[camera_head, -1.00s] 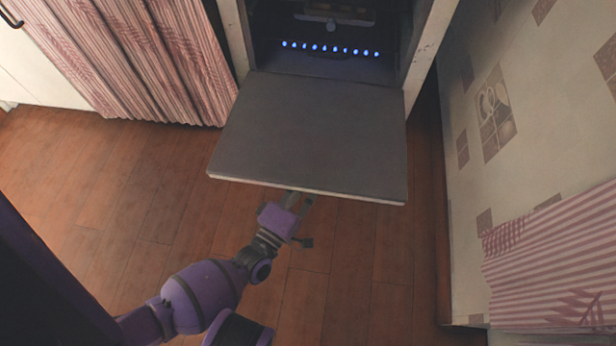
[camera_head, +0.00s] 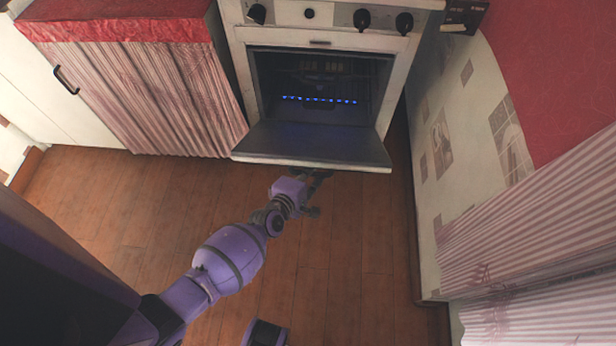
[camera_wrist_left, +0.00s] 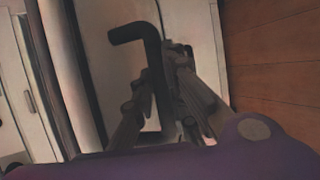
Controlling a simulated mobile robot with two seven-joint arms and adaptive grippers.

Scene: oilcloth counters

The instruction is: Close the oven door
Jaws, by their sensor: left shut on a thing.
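The oven door (camera_head: 312,146) hangs open at the bottom of the white oven (camera_head: 238,62), and its grey inner face shows foreshortened in the head view. My left gripper (camera_head: 319,174) is at the door's outer front edge, its fingertips partly hidden under it. In the left wrist view the dark, bent door handle (camera_wrist_left: 151,55) runs between the fingers of my left gripper (camera_wrist_left: 165,85), which is shut on it. The pale outer face of the door (camera_wrist_left: 190,25) lies behind the handle. My right gripper is out of view.
A row of blue lights glows inside the oven cavity (camera_head: 320,98). Dark knobs (camera_head: 362,19) line the panel above. A curtained counter (camera_head: 165,95) stands left, and a patterned counter side (camera_head: 450,140) stands close on the right.

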